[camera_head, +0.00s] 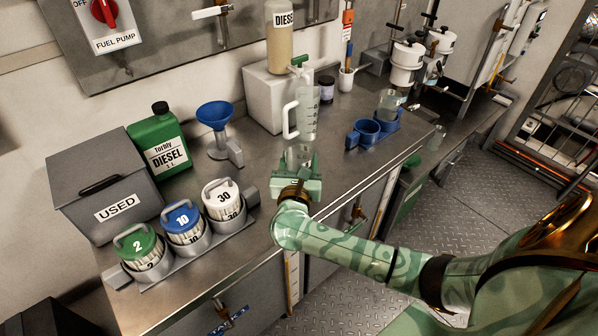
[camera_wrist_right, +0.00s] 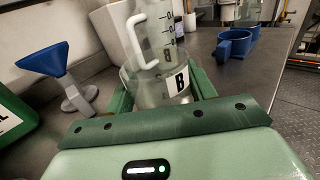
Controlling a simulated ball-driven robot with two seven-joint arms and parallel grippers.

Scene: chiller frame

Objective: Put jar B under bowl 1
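Jar B (camera_wrist_right: 178,84) is a clear jar with a white label bearing a black B. It stands upright between the green fingers of my right gripper (camera_head: 297,176). It also shows in the head view (camera_head: 299,154), at the far side of that gripper. The fingers lie close along both sides of the jar, but I cannot tell whether they press on it. I can read no number 1 on any bowl. Two small blue cup shapes (camera_head: 367,133) sit further right on the counter and also show in the wrist view (camera_wrist_right: 236,42). My left gripper is out of view.
A clear measuring jug (camera_head: 306,110) with a white handle stands right behind jar B. A blue funnel (camera_head: 215,116) on a stand is to the left. Numbered lidded canisters (camera_head: 186,226) and a grey USED bin (camera_head: 110,190) fill the counter's left. The front counter edge is close.

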